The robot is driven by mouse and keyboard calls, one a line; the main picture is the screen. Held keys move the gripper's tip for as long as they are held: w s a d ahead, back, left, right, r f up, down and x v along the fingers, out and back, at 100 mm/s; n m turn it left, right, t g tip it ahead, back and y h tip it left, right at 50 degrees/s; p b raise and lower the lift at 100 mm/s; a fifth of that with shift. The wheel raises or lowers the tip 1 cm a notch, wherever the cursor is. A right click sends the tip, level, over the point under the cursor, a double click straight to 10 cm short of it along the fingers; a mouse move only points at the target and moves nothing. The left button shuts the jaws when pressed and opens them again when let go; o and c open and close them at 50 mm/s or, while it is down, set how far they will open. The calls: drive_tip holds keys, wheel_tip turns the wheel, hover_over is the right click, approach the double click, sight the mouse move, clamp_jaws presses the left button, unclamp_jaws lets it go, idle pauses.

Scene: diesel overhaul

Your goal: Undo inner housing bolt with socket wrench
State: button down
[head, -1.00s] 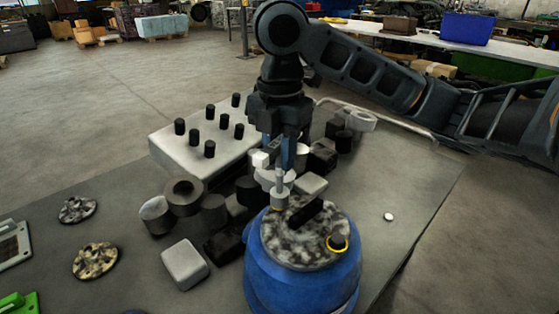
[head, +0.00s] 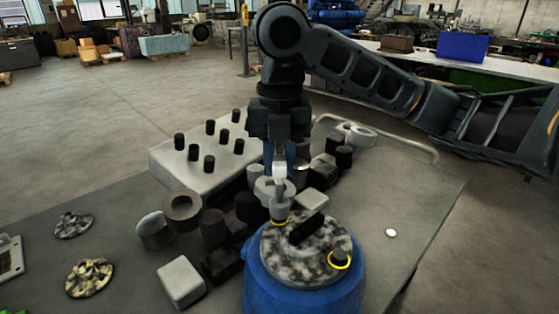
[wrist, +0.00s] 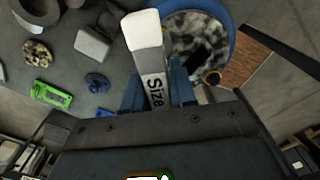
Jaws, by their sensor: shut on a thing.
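The blue housing (head: 300,293) has a round, mottled grey top (head: 275,245) with a black bar (head: 306,228) across it. A dark bolt (head: 341,256) with a yellow ring sits at the top's right edge. A second yellow ring (head: 280,222) shows at the far left edge, directly under the wrench; any bolt there is hidden. My gripper (head: 279,152) points down above this spot, shut on the pale grey socket wrench (head: 279,205). The wrench's socket end is down at the ring. In the wrist view, the wrench (wrist: 146,32) shows a white end and the word "Size".
Dark and grey cylinders (head: 184,206) and blocks crowd the mat left of and behind the housing. A pale block with black pegs (head: 195,152) stands behind them. A grey box (head: 181,282) is near the front. The mat (head: 420,215) is mostly clear at right, with a small white disc (head: 391,233).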

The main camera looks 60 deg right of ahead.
drive_tip(key=m+p, duration=0.1)
drive_tip(key=m, duration=0.1)
drive_tip(key=m+p, duration=0.1)
drive_tip(key=m, duration=0.1)
drive_tip(key=shift+r+p, duration=0.35)
drive_tip(key=m+p, duration=0.3)
drive_tip(key=m, duration=0.2)
drive_tip(key=m+p, duration=0.3)
drive_tip(key=m, duration=0.1)
drive_tip(key=m+p, duration=0.4)
drive_tip(key=m, duration=0.1)
drive_tip(key=shift+f+m, duration=0.2)
drive_tip(key=shift+m, duration=1)
drive_tip(key=m, duration=0.8)
drive_tip(key=shift+m, duration=0.4)
drive_tip(key=m, duration=0.4)
